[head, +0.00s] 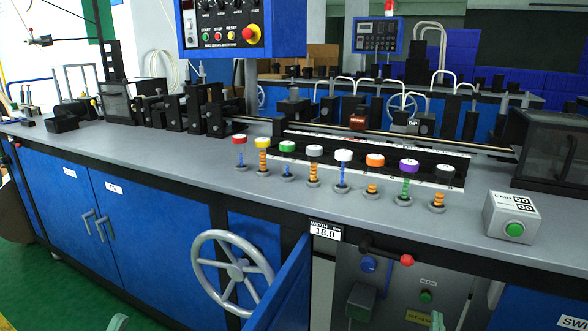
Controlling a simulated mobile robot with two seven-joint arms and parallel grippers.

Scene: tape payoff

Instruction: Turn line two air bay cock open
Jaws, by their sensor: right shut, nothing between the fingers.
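The air bay (392,285) is an opening in the front of the bench, below the worktop edge, with its blue door (282,298) swung out on the left. At its top is a dark lever with a red knob (407,260), which looks like the cock; it lies roughly sideways, pointing right. A blue round fitting (369,264) sits just under its left end. My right gripper (437,321) shows only as a pale tip at the bottom edge, shut and empty, below the lever and apart from it. A pale tip of my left gripper (115,322) shows at the bottom left.
A green button (426,296) and a yellow label (418,317) are in the bay. A spoked handwheel (236,270) stands left of the door. Several coloured-top knobs (344,156) and a grey box with a green button (510,218) stand on the worktop (150,150).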

